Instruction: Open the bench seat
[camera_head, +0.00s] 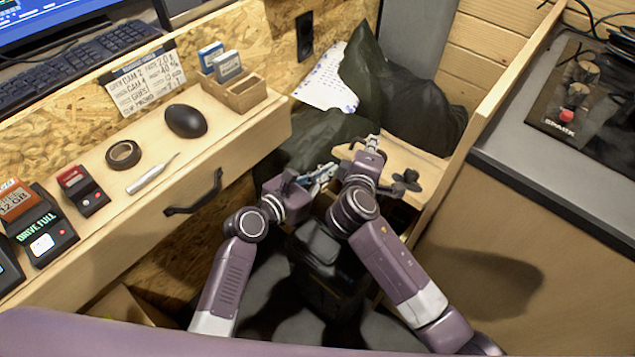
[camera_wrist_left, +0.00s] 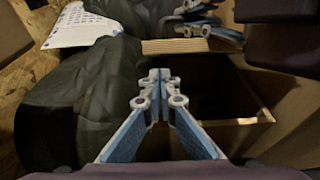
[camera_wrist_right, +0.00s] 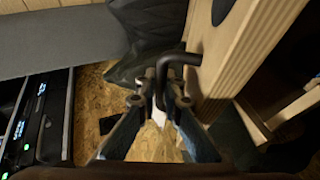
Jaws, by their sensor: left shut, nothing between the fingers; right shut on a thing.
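The wooden bench seat lid (camera_head: 412,157) is between the dark cloth and the wooden side panel. In the left wrist view its plywood edge (camera_wrist_left: 180,46) stands above a dark opening (camera_wrist_left: 222,90), so the lid is partly raised. My right gripper (camera_head: 372,143) is at the lid, shut on a black curved handle (camera_wrist_right: 178,58); the grip is partly hidden in the head view. My left gripper (camera_head: 328,173) is lower and left of it, beside the opening. Its fingers (camera_wrist_left: 158,82) are closed together and empty, near the dark cloth (camera_wrist_left: 80,100).
A dark jacket (camera_head: 405,100) is heaped at the back of the bench, beside a printed white sheet (camera_head: 328,82). The desk drawer with a black handle (camera_head: 195,195) borders the left; a grey-topped counter (camera_head: 510,130) borders the right. Room is narrow.

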